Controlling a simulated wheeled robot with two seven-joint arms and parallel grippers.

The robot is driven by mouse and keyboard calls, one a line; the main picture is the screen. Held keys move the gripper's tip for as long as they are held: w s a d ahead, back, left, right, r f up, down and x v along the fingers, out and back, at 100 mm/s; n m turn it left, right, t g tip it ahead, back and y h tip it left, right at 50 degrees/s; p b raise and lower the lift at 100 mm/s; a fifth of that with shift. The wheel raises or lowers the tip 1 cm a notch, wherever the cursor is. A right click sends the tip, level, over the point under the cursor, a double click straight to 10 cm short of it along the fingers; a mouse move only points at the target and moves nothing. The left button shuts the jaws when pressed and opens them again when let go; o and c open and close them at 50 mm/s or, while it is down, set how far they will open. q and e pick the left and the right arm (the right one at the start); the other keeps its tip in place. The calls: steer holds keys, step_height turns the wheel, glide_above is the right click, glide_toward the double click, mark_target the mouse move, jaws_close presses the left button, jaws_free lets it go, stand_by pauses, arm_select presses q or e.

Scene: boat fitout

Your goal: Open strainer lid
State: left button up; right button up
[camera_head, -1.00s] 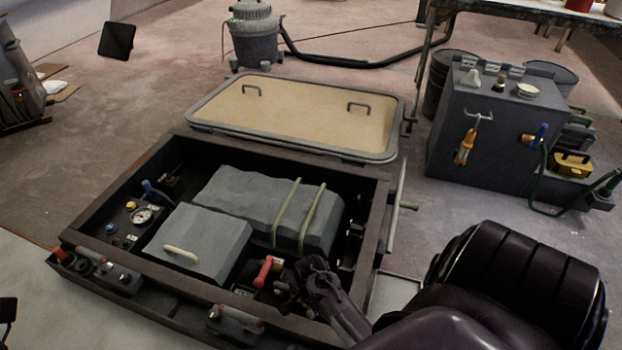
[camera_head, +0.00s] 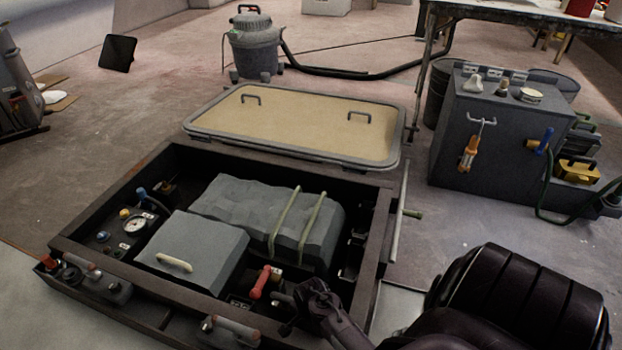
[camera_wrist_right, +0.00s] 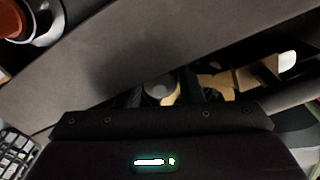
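My right gripper (camera_head: 286,314) is low over the near right part of the open sunken compartment (camera_head: 120,190), beside a red lever handle (camera_head: 260,282). I cannot clearly pick out the strainer lid in the head view; the gripper and wrist cover part of that corner. In the right wrist view a round pale grey cap (camera_wrist_right: 160,88) shows just beyond the dark gripper body, partly hidden by it. I cannot tell whether the gripper touches it or how far its fingers are apart. My left gripper is out of view.
The compartment holds a grey box (camera_head: 195,250) with a pale handle and a strapped grey block (camera_head: 250,212). A gauge (camera_head: 134,225) is at its left. The tan hatch panel (camera_head: 300,125) lies behind it. A grey cabinet (camera_head: 490,130) stands at right.

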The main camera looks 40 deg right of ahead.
steer(key=shift+c, duration=0.4)
jaws_close()
steer(key=shift+r, duration=0.1)
